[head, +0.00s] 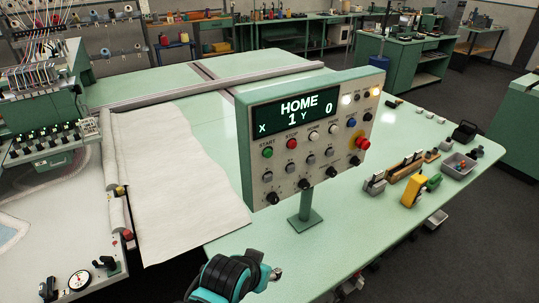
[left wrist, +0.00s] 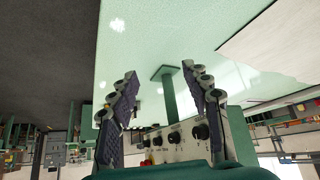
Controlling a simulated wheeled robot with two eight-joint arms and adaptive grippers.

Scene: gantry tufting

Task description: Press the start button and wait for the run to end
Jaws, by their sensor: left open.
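The control panel (head: 300,140) stands on a green post at the table's edge in the head view. The green start button (head: 267,152) is at the panel's left, under the label START, next to the red stop button (head: 291,144). My left gripper (left wrist: 160,73) is open and empty in the left wrist view. That view is upside down and shows the panel's lower knobs and the post (left wrist: 170,95) beyond the fingers; the start button cannot be made out there. My right gripper is not in view.
A red emergency knob (head: 362,143) juts from the panel's right side. White cloth (head: 175,180) lies left of the panel, with the tufting head (head: 45,120) beyond it. Small tools and a grey bin (head: 458,166) lie on the table at right.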

